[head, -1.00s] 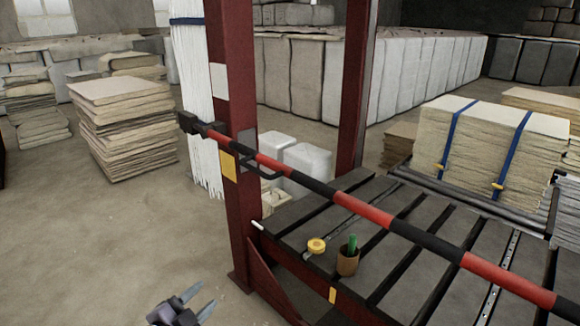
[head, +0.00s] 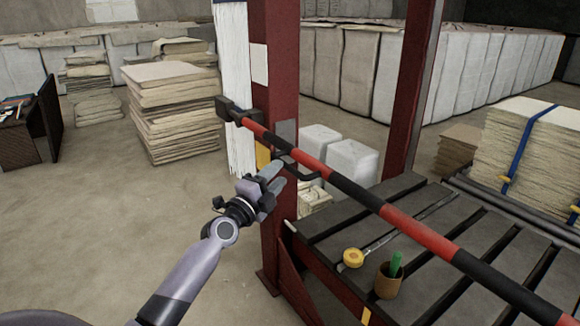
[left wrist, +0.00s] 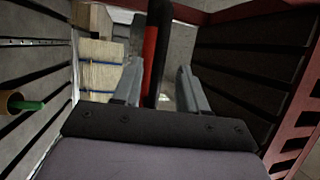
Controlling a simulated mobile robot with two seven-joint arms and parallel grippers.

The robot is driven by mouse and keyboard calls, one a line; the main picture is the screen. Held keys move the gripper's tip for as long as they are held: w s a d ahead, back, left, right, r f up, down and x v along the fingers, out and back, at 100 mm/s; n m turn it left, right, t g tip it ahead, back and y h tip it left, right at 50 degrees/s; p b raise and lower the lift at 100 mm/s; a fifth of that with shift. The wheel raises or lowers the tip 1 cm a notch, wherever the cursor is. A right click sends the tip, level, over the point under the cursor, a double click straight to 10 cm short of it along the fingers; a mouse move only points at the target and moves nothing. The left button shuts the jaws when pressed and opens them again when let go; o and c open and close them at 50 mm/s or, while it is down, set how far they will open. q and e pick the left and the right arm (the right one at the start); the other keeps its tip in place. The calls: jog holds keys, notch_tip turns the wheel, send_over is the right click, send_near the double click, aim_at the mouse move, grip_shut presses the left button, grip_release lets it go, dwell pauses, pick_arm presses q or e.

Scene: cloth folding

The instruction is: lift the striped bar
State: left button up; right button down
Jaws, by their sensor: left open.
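The striped bar (head: 418,233) has red and black bands. In the head view it runs from a dark mount (head: 232,108) on the red post (head: 274,75) down to the lower right, above a slatted deck. A black bent handle (head: 297,175) sits below it near the post. My left gripper (head: 275,178) is open, close to this handle and just below and left of the bar. In the left wrist view the bar's red and black length (left wrist: 151,60) shows between the spread fingers (left wrist: 160,88); I cannot tell whether they touch it. My right gripper is not in view.
The slatted deck (head: 420,205) carries a yellow tape roll (head: 353,257) and a brown cup (head: 388,281) with a green item. A second red post (head: 412,90) stands behind the bar. Stacked sheets (head: 175,110) stand left of the post, with open floor before them.

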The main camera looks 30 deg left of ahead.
aim_at(285, 168)
pick_arm(q)
jog(key=shift+w+r, duration=0.2)
jog(key=shift+w, duration=1.05)
jog(key=shift+w+r, duration=0.15)
jog(key=shift+w, duration=1.05)
grip_shut()
